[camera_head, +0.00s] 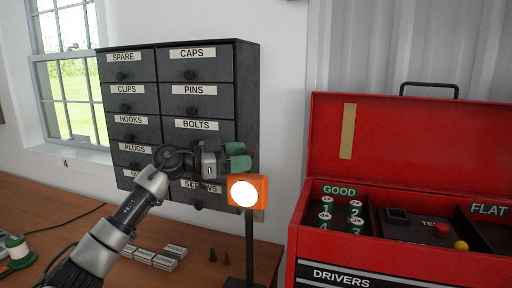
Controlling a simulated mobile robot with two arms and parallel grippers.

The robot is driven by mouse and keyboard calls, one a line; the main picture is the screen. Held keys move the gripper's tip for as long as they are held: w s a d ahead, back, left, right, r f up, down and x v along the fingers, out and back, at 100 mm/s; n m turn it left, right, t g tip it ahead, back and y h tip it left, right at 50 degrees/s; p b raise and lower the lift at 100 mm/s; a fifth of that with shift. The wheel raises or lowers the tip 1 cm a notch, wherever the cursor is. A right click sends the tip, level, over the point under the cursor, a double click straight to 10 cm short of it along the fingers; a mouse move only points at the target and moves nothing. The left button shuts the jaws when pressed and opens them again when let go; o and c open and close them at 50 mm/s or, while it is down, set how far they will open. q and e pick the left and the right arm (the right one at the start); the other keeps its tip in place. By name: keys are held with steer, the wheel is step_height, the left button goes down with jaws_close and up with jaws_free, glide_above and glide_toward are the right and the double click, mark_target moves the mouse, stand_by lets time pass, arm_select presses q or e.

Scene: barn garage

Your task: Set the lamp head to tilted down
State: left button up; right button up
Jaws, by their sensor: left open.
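The lamp head (248,191) is an orange box with a round, bright white face. It sits on top of a thin dark post (249,246) that rises from the wooden bench. The lit face points towards me and looks about level. My left gripper (236,157) is just above and slightly left of the lamp head, with its green-tipped fingers apart and nothing seen between them. I cannot tell whether a finger touches the lamp head. My right gripper is not in view.
A dark drawer cabinet (247,100) with labelled drawers stands behind my left gripper. An open red toolbox (302,222) is to the right. Several small grey boxes (165,262) and dark bolts (212,255) are on the bench (60,215). A green spool (18,250) lies at far left.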

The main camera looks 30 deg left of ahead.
arm_select(q)
steer(key=p+x, duration=0.1)
steer(key=x, duration=0.2)
steer(key=shift+w+d, duration=0.1)
steer(key=shift+w, duration=0.3)
steer(key=shift+w+d, duration=0.15)
steer(key=shift+d, duration=0.05)
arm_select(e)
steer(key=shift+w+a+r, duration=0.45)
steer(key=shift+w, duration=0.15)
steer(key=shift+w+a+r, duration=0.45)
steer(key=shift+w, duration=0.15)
arm_select(q)
steer(key=shift+f, duration=0.1)
steer(key=shift+c, duration=0.4)
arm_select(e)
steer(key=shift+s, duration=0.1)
arm_select(q)
steer(key=shift+c, duration=1.3)
jaws_close()
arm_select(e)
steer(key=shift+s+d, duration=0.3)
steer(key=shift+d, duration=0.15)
